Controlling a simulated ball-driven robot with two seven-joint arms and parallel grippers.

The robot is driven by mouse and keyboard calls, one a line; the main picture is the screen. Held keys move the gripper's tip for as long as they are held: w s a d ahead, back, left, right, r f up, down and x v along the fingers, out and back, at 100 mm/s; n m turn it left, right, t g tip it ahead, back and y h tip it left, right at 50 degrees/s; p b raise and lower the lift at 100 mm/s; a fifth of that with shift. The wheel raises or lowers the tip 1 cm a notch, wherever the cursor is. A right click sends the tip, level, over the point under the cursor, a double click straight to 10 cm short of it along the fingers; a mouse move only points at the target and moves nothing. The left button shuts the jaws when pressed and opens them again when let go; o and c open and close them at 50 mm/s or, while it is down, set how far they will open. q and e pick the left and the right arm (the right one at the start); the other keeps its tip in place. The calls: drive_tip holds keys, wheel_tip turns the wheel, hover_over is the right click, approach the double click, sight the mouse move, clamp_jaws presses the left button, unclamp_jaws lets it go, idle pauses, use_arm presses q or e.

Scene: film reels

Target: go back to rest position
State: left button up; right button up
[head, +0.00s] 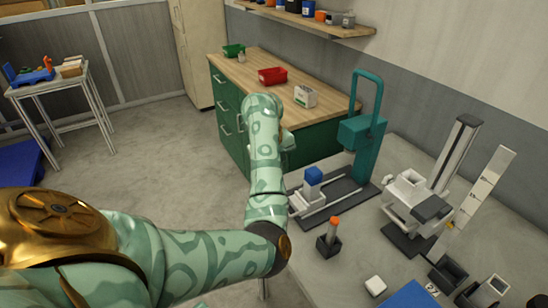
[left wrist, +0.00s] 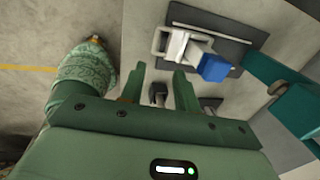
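My left arm comes in from the left in the head view, bends at the elbow and rises over the floor beside the grey bench. Its gripper is mostly hidden behind the forearm there. In the left wrist view, my left gripper (left wrist: 160,78) shows two green fingers spread apart, with nothing held between them. A small dark item shows in the gap, below and beyond the fingers. My right gripper is in neither view.
The grey bench (head: 364,275) carries a teal press (head: 361,134), a blue block (head: 313,176) on a white slide, a black holder (head: 327,246) with an orange-topped piece, and a white device (head: 409,187). A green cabinet (head: 318,146) stands behind. Open floor (head: 150,165) lies left.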

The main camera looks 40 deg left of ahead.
use_arm(q)
drive_tip(key=shift+s+r, duration=0.15)
drive_tip(key=shift+r, duration=0.4)
